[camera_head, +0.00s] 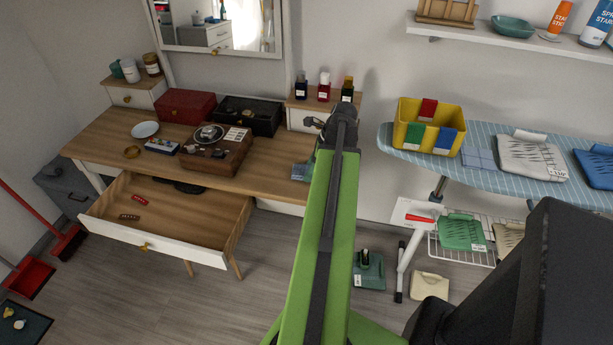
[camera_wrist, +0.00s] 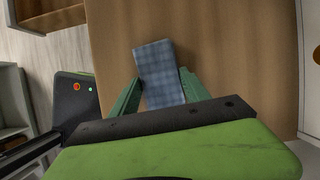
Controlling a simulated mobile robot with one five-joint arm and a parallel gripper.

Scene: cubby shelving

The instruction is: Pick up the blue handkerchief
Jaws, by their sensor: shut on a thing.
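The blue handkerchief (camera_wrist: 158,65) is a folded, checked cloth. In the wrist view it lies between the two green fingers of my gripper (camera_wrist: 160,90), over the brown wooden desk top (camera_wrist: 230,60). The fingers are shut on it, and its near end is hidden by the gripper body. I cannot tell whether it touches the wood. In the head view my gripper (camera_head: 303,171) is at the right end of the desk (camera_head: 265,165), largely hidden by my green arm.
An open drawer (camera_head: 165,220) juts out from the desk. At right, an ironing board (camera_head: 560,190) bears a yellow bin (camera_head: 404,112) and folded cloths, one light blue (camera_head: 480,158).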

